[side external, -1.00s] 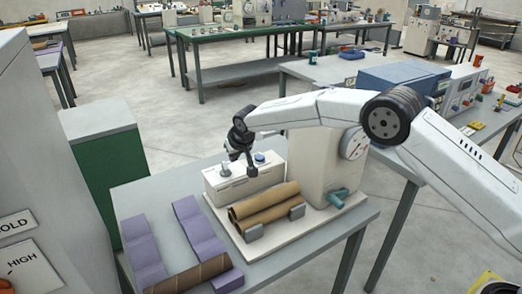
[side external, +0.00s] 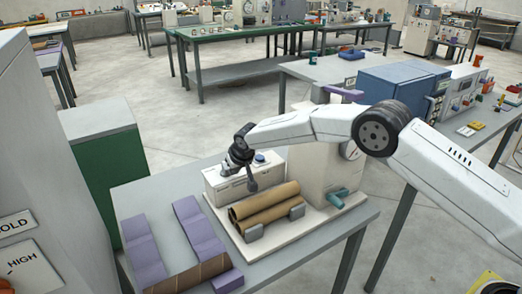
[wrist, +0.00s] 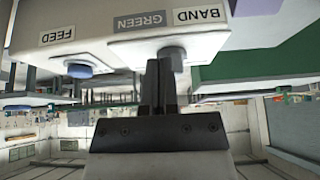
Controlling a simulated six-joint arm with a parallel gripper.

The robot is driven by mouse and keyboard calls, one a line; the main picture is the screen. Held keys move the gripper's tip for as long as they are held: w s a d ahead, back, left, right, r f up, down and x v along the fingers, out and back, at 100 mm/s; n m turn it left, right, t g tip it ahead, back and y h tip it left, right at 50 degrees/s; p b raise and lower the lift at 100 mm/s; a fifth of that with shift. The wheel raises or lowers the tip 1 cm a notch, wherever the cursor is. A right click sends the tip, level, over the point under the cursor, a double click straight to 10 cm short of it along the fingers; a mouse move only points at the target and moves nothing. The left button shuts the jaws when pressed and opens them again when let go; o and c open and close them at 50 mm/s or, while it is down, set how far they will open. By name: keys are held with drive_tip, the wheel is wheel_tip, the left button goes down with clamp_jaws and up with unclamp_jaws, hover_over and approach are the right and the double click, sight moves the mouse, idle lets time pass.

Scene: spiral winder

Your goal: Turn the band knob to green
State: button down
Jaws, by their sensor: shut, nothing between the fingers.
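The cream control box (side external: 218,188) stands on the base board of the winder. In the wrist view, which is upside down, it carries a BAND label (wrist: 200,14), a grey panel reading GREEN (wrist: 140,23) and a FEED label (wrist: 58,34). The grey band knob (wrist: 174,54) shows by the BAND label, partly behind my fingertips. My gripper (wrist: 158,62) is shut and empty, close to the knob; I cannot tell whether it touches. In the side view my gripper (side external: 252,184) points down at the box's front right. A blue button (side external: 259,157) sits on the box top.
Brown cardboard tubes (side external: 264,205) lie in a cradle just in front of the box. The winder's tall cream housing (side external: 310,175) with a teal handle (side external: 337,198) stands to the right. Purple blocks (side external: 198,235) and a loose tube (side external: 187,276) lie at the table's front left.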

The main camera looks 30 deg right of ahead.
drive_tip(key=shift+w+a, duration=0.1)
drive_tip(key=shift+w, duration=0.2)
idle(0.6)
drive_tip(key=shift+a, duration=0.9)
idle(0.4)
drive_tip(key=shift+s, duration=0.4)
drive_tip(key=shift+r, duration=0.15)
drive_tip(key=shift+r, duration=2.9)
drive_tip(key=shift+s, duration=0.1)
drive_tip(key=s+d+r+g, duration=0.1)
drive_tip(key=s+d+r, duration=0.1)
drive_tip(key=s+d, duration=0.5)
drive_tip(key=s+d+r+g, duration=0.1)
drive_tip(key=s+d, duration=0.3)
drive_tip(key=s, duration=0.6)
drive_tip(key=s+d+f, duration=0.1)
drive_tip(key=s+d, duration=0.2)
drive_tip(key=s, duration=0.8)
drive_tip(key=s+d+f+g, duration=0.1)
drive_tip(key=s+d, duration=0.1)
drive_tip(key=s, duration=0.9)
drive_tip(key=shift+s+d, duration=0.25)
drive_tip(key=shift+d, duration=0.15)
